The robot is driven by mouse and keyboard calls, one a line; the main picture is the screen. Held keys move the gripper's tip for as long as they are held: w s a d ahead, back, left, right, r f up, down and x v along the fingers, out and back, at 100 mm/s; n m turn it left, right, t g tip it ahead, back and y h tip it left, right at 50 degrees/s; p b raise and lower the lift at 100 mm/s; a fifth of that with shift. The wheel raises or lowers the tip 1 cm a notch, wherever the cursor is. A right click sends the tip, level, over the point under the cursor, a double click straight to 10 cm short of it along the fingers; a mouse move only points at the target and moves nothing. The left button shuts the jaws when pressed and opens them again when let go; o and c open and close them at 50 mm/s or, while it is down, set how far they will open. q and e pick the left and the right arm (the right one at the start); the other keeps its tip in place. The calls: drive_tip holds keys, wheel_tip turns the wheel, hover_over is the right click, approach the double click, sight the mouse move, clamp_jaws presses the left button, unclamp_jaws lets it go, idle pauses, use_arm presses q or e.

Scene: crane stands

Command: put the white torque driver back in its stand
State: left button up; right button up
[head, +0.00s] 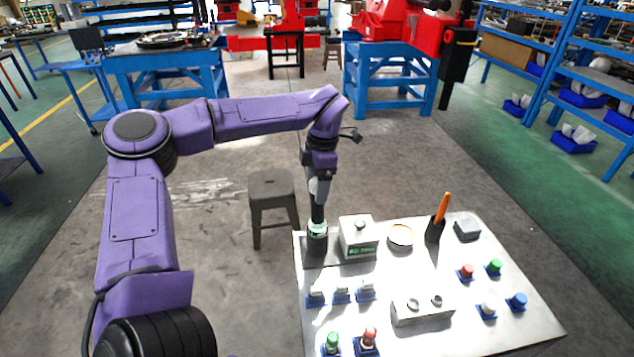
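My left gripper (317,217) points straight down at the left back corner of the bench, its dark fingers at the top of a white and green piece (317,231). This piece looks like the white torque driver, upright, but it is small and partly covered by the fingers. Directly below it is a black holder (315,247), which looks like its stand. I cannot tell how deep the driver sits in it, or whether the fingers are closed on it. My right gripper is not in view.
A white box with a green display (359,240) stands close right of the black holder. Farther right are a round dish (400,236), an orange-handled tool (442,208) in a black holder and a dark block (467,229). Several switches and buttons cover the front. A stool (272,190) stands behind.

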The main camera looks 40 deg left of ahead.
use_arm(q)
drive_tip(key=shift+s, duration=0.1)
idle(0.3)
drive_tip(key=r+p, duration=0.5)
drive_tip(key=shift+w+d, duration=0.15)
drive_tip(key=shift+w, duration=0.1)
wheel_tip(320, 180, up, 10)
drive_tip(key=w+b, duration=0.1)
drive_tip(key=b, duration=0.1)
drive_tip(key=shift+d+r, duration=0.25)
drive_tip(key=shift+f, duration=0.1)
